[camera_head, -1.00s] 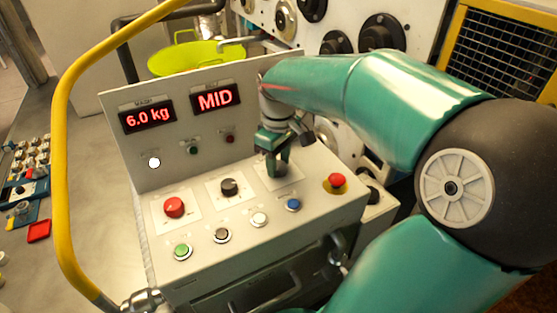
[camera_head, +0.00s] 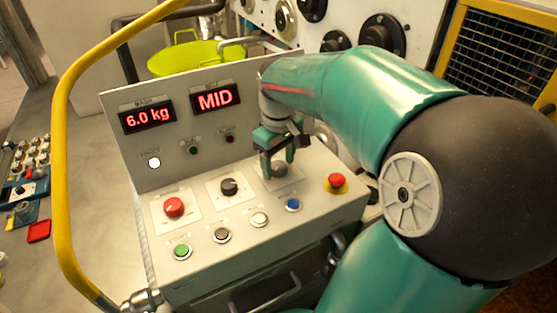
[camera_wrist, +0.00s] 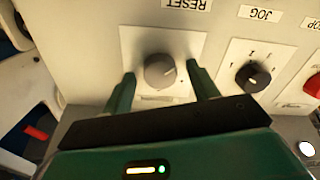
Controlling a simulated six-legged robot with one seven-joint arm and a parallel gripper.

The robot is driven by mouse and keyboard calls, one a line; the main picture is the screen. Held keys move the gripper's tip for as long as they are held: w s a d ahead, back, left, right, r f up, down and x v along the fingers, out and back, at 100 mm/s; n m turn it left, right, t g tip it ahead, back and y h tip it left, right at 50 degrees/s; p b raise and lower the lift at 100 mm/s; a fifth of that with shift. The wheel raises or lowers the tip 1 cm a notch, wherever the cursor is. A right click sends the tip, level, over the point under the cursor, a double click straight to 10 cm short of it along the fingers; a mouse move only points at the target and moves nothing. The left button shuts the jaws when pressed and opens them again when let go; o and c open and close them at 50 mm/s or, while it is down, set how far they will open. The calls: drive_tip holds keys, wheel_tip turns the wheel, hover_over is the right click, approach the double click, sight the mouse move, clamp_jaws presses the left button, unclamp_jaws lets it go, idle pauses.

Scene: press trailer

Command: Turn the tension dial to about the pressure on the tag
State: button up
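A grey round dial (camera_wrist: 159,71) sits on a pale plate in the wrist view; its label is too small to read. In the head view the dial (camera_head: 280,170) is at the far right of the panel's knob row. My gripper (camera_wrist: 162,82) is open, with one green finger on each side of the dial and visible gaps between. In the head view my gripper (camera_head: 279,171) points down over the dial. I cannot make out a tag with a pressure.
The sloping panel holds a red knob (camera_head: 174,207), a black knob (camera_head: 229,187), a red mushroom button (camera_head: 336,181) and a row of coloured push buttons. A yellow rail (camera_head: 61,150) rises at the left. A green tub (camera_head: 185,58) stands behind the board.

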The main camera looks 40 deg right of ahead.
sight(278, 165)
wheel_tip(278, 165, up, 14)
idle(0.6)
drive_tip(key=shift+f, duration=0.1)
drive_tip(key=s+a+f+t, duration=0.1)
drive_tip(key=a+f+t, duration=0.1)
drive_tip(key=a, duration=0.5)
drive_tip(key=s+a+f+t, duration=0.1)
drive_tip(key=s+a+f, duration=0.1)
drive_tip(key=a+f, duration=0.3)
drive_tip(key=s+a+f+t, duration=0.2)
drive_tip(key=a+f, duration=0.1)
drive_tip(key=a, duration=0.8)
drive_tip(key=shift+f+t, duration=0.3)
drive_tip(key=shift+d, duration=0.1)
idle(1.4)
